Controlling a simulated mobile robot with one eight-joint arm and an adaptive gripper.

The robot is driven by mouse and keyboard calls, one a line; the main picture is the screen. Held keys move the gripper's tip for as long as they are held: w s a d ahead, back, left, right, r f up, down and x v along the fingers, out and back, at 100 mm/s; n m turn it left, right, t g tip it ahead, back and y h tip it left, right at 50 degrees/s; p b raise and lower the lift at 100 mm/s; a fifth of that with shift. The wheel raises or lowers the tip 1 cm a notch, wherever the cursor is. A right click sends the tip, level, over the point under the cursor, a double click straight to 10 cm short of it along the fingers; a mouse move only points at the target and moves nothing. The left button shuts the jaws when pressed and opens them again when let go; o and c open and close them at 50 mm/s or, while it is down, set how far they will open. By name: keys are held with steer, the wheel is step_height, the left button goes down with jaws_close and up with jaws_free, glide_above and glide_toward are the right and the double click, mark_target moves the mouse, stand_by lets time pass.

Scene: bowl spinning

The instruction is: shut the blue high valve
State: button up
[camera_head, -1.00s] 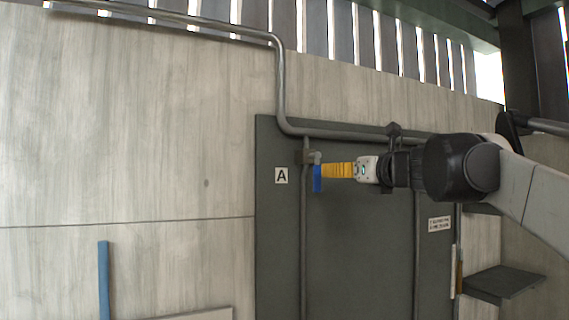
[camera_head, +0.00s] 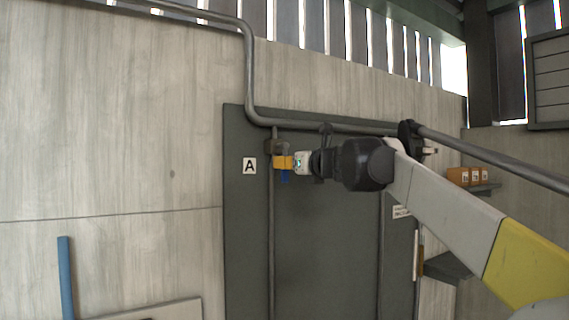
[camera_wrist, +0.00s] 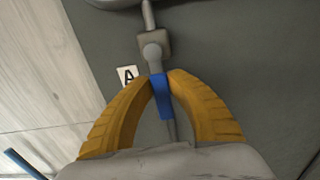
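The blue valve handle (camera_wrist: 160,98) hangs from a grey valve body (camera_wrist: 153,48) on a thin vertical pipe. In the wrist view it lies between the two yellow fingers of my gripper (camera_wrist: 162,80), with the tips close against both its sides. In the head view my gripper (camera_head: 284,162) comes in from the right and covers the handle's upper part. Only the lower end of the blue handle (camera_head: 285,178) shows below the fingers. The valve body (camera_head: 277,146) is just above the fingers.
A dark grey panel (camera_head: 320,240) stands behind the valve, with an "A" label (camera_head: 249,166) left of it. A thick pipe (camera_head: 250,75) bends above the valve. A small shelf with brown boxes (camera_head: 470,177) is at the right.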

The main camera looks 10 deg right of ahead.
jaws_close()
steer(key=shift+d+r+n, duration=0.1)
steer(key=shift+d+n, duration=0.05)
steer(key=shift+n, duration=0.15)
steer(key=d+r+n+p, duration=0.2)
steer(key=n+p, duration=0.1)
steer(key=n, duration=0.5)
steer(key=w+d+r+n+p, duration=0.1)
steer(key=n+p, duration=0.3)
steer(key=n, duration=0.5)
steer(key=shift+w+d+r, duration=0.15)
steer(key=shift+d+r, duration=0.35)
steer(key=shift+r, duration=0.2)
steer(key=shift+n+p, duration=0.3)
steer(key=o, duration=0.7)
jaws_free()
steer(key=shift+w, duration=0.1)
steer(key=v, duration=1.2)
